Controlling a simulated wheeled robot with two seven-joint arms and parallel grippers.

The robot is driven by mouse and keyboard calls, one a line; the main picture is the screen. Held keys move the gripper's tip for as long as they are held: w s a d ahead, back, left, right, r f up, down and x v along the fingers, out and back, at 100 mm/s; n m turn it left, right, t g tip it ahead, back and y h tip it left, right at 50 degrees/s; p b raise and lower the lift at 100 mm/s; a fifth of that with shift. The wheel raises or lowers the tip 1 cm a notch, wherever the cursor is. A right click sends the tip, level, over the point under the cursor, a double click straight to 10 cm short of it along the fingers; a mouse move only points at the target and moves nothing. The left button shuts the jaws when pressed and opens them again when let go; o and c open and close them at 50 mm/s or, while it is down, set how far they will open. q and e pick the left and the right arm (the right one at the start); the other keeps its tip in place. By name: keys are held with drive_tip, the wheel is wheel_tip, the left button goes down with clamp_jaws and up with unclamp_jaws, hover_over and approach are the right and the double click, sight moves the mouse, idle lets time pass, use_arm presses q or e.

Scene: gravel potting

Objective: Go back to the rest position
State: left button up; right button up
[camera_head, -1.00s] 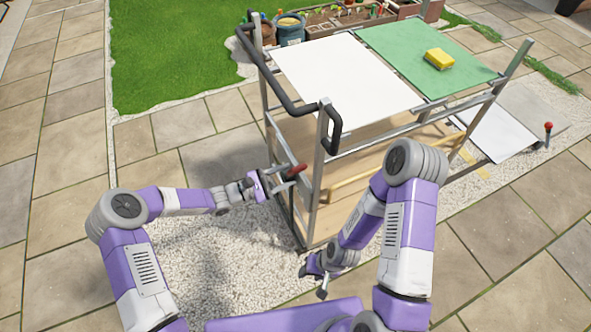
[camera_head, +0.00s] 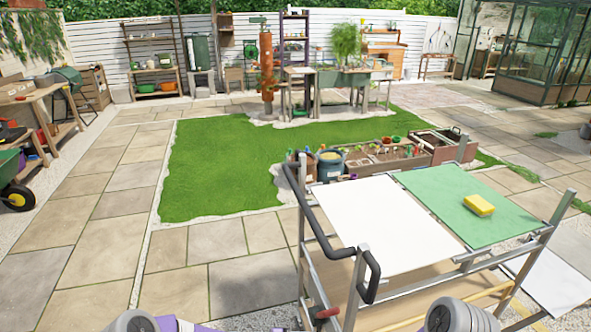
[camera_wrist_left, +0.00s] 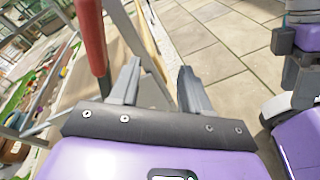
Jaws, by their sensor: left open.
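My left gripper (camera_wrist_left: 158,70) is open in the left wrist view, with nothing between its two grey fingers. A red handle (camera_wrist_left: 92,38) on the trolley stands just left of the fingers, apart from them as far as I can tell. The same red handle (camera_head: 327,312) shows low in the head view, on the trolley's near left frame. Both grippers are below the head view; only the tops of my arms show at its bottom edge. Part of my right arm shows at the right of the left wrist view, without its jaws clearly visible.
The trolley carries a white board (camera_head: 385,222) and a green board (camera_head: 450,203) with a yellow sponge (camera_head: 479,205). A dark push bar (camera_head: 320,235) bends round its left end. Planters (camera_head: 380,157) and a blue pot (camera_head: 331,165) stand behind. Paving (camera_head: 240,285) left of the trolley is clear.

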use_arm(q)
drive_tip(key=s+a+f+m+g+y, duration=0.2)
drive_tip(key=s+f+m+g+y, duration=0.15)
drive_tip(key=s+f, duration=0.5)
drive_tip(key=s+a+f+m+t+y, duration=0.1)
drive_tip(key=s+a+f+m+y, duration=0.1)
drive_tip(key=s+a+m+y, duration=0.1)
drive_tip(key=s+a+f+m+t+y, duration=0.1)
drive_tip(key=s+a+m+y, duration=0.3)
drive_tip(key=s+a, duration=0.4)
drive_tip(key=shift+a+f+y, duration=0.25)
drive_tip(key=shift+f+y, duration=0.2)
drive_tip(key=shift+f, duration=0.45)
